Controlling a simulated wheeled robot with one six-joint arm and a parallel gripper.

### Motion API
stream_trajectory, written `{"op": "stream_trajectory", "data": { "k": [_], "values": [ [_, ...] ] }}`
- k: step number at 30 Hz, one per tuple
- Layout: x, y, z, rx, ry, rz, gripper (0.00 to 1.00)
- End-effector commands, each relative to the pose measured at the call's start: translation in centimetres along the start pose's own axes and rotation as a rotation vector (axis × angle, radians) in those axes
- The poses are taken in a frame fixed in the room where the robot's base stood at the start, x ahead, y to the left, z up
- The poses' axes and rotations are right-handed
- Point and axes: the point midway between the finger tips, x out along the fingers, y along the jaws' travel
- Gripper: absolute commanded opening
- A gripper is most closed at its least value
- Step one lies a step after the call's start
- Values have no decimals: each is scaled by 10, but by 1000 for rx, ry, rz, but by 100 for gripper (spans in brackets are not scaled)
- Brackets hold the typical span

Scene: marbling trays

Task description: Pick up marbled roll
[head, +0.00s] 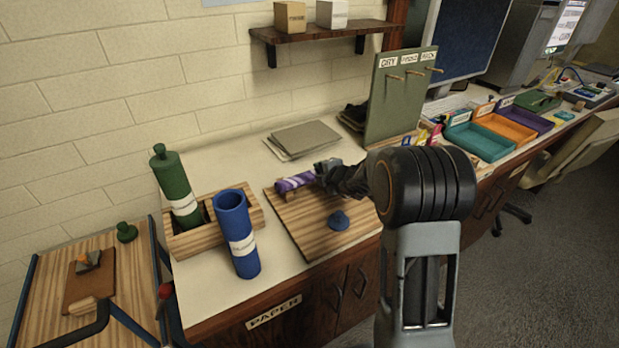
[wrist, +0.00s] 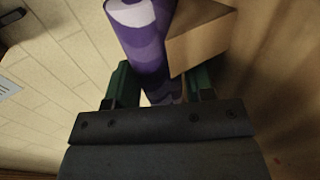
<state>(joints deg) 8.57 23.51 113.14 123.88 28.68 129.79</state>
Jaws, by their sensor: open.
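The marbled roll (head: 294,182) is purple and white and lies on its side on a wooden board (head: 310,238), held up by a small wooden block (wrist: 197,45). My gripper (head: 326,174) is at the roll's right end in the head view. In the wrist view the roll (wrist: 146,45) runs down into the space between the green fingers of my open gripper (wrist: 160,95). The roll's near end is partly hidden by the gripper, and I cannot tell whether a finger touches it.
A blue cap (head: 339,221) lies on the board. Grey sheets (head: 302,138) lie behind the roll. A green peg panel (head: 399,98) stands to the right.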

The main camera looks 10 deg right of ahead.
Motion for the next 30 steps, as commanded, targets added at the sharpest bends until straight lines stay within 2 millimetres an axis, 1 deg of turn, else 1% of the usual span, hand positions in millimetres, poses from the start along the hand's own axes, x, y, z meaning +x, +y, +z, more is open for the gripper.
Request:
{"op": "stream_trajectory", "data": {
  "k": [6,16,25,30],
  "values": [
    [0,0,0,0,0,0,48],
    [0,0,0,0,0,0,17],
    [-1,3,0,0,0,2,17],
    [-8,16,0,-2,0,4,17]
  ]
}}
